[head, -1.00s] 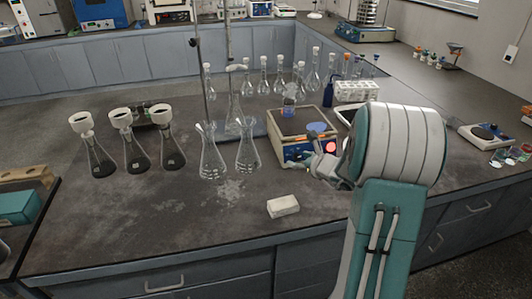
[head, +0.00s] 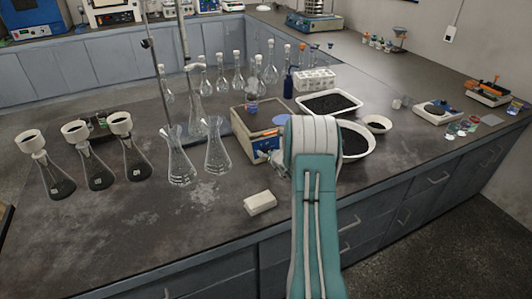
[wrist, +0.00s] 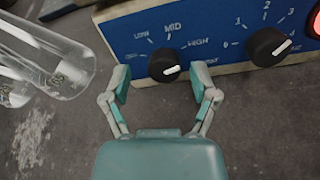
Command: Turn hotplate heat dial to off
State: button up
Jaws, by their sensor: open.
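The hotplate (head: 256,119) stands on the bench with its blue front panel (wrist: 212,30) toward me. In the wrist view, a black dial (wrist: 163,66) sits under the marks LOW, MID and HIGH; its white pointer aims right, a little below HIGH. A second black dial (wrist: 266,47) to its right has number marks, its pointer aimed up and right. My gripper (wrist: 160,80) is open and empty, with one finger at each side of the LOW-MID-HIGH dial. I cannot tell whether they touch it. In the head view my arm mostly hides the gripper.
Glass flasks (head: 180,160) stand close left of the hotplate, and one shows beside my left finger (wrist: 55,65). Trays of dark grains (head: 330,103) stand right of the hotplate. A red light (wrist: 314,20) shows on the panel.

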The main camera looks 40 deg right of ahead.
jog(key=shift+w+d+f, duration=0.2)
jog(key=shift+w+f, duration=0.05)
jog(key=shift+w, duration=0.3)
jog(key=shift+d, duration=0.3)
jog(key=shift+a, duration=0.25)
grip_shut()
